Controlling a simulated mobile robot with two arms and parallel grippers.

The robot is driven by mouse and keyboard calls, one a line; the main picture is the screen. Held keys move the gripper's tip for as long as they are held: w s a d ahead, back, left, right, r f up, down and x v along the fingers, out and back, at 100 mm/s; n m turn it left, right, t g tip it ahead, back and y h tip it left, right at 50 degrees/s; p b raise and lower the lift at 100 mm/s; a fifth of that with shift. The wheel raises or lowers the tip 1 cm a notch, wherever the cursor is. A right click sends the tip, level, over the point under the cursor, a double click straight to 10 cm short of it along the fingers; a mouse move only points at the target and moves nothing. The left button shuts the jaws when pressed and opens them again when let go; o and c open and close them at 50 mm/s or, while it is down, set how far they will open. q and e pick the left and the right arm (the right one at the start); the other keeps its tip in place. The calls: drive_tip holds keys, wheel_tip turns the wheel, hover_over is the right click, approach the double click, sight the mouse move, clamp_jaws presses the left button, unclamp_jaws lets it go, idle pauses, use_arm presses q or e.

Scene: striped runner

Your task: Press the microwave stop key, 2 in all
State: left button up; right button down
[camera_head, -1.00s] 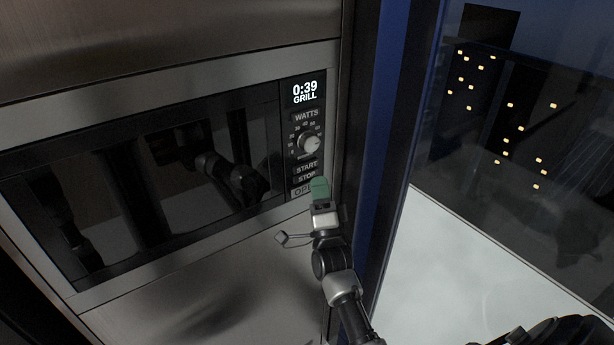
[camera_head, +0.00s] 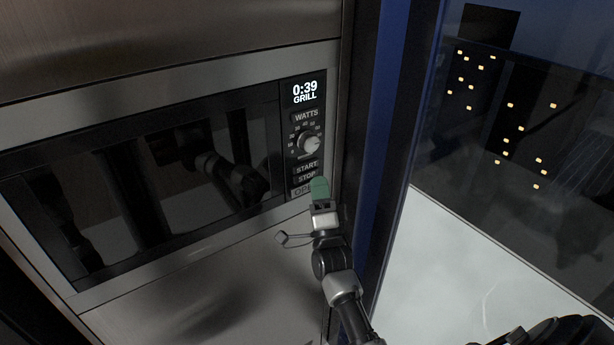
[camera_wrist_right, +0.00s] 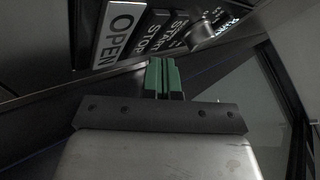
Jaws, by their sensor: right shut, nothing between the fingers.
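The built-in microwave (camera_head: 150,195) has a dark glass door and a key panel on its right side. The stop key (camera_head: 306,178) sits under the start key (camera_head: 306,167) and above the open key (camera_head: 301,191). My right gripper (camera_head: 319,183) is shut and empty, with its green fingertips at the lower right of the panel, overlapping the ends of the stop and open keys. In the right wrist view the fingertips (camera_wrist_right: 163,62) are below the stop key (camera_wrist_right: 147,42), with a visible gap to it. My left gripper is not in view.
The display (camera_head: 305,92) reads 0:39 GRILL, above a round knob (camera_head: 308,143). The open key (camera_wrist_right: 120,34) is close beside stop. A blue panel edge (camera_head: 390,150) and glass stand right of the microwave.

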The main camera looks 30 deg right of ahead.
drive_tip(key=shift+y, duration=0.3)
drive_tip(key=shift+w, duration=0.45)
drive_tip(key=shift+w+a+b, duration=0.1)
drive_tip(key=shift+w+b, duration=0.25)
drive_tip(key=shift+b, duration=0.1)
drive_tip(key=shift+s, duration=0.1)
idle(0.4)
drive_tip(key=shift+s+p, duration=0.35)
drive_tip(key=shift+s, duration=0.35)
drive_tip(key=s, duration=0.1)
drive_tip(key=s+p, duration=0.1)
drive_tip(key=s, duration=0.1)
drive_tip(key=s+p, duration=0.1)
drive_tip(key=s, duration=0.1)
drive_tip(key=shift+d, duration=0.3)
